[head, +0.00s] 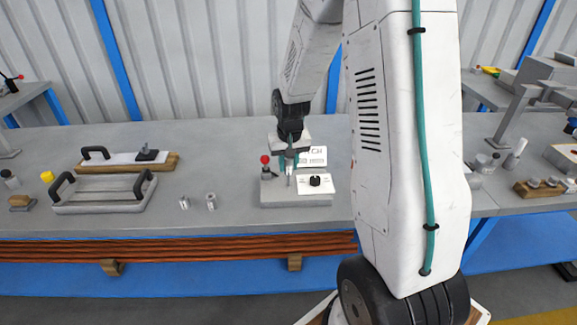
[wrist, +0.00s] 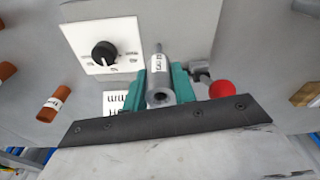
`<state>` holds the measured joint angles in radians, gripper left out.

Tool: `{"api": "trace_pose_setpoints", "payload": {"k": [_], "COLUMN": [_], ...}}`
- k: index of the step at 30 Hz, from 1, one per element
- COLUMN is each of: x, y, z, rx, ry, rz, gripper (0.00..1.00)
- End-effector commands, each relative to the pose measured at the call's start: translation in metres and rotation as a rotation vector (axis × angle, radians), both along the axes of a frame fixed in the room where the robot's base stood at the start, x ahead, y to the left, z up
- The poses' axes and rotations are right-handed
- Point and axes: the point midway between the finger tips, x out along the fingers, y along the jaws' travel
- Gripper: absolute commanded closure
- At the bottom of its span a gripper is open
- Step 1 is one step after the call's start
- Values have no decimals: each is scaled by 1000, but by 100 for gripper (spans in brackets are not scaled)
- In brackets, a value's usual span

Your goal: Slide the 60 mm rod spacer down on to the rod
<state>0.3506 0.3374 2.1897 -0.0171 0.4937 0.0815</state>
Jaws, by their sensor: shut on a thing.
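A grey metal spacer (wrist: 162,82) with a small label sits between the teal fingers of my gripper (wrist: 167,76) in the wrist view. Its near end shows an open bore. A thin rod (wrist: 159,48) shows in line with its far end; I cannot tell whether the rod is inside the bore. In the head view my gripper (head: 289,160) points down over the grey fixture block (head: 270,196), shut on the spacer. The spacer is small there and partly covered by the fingers.
The block carries a red-knobbed lever (head: 265,161) close left of my gripper and a white panel with a black knob (head: 315,181). Two small metal cylinders (head: 184,202) (head: 211,201) stand to the left. A handled tray (head: 103,195) lies farther left. The bench between is clear.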

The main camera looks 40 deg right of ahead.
Motion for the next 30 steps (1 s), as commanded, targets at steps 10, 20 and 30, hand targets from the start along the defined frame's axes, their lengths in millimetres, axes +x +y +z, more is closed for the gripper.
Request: {"api": "trace_pose_setpoints", "payload": {"k": [10, 20, 30], "x": [1, 1, 0], "y": [0, 0, 0], "z": [15, 27, 29], "rx": [-1, -1, 0], "ry": [-2, -2, -1], "rz": [0, 0, 0], "gripper": [100, 100, 100]}}
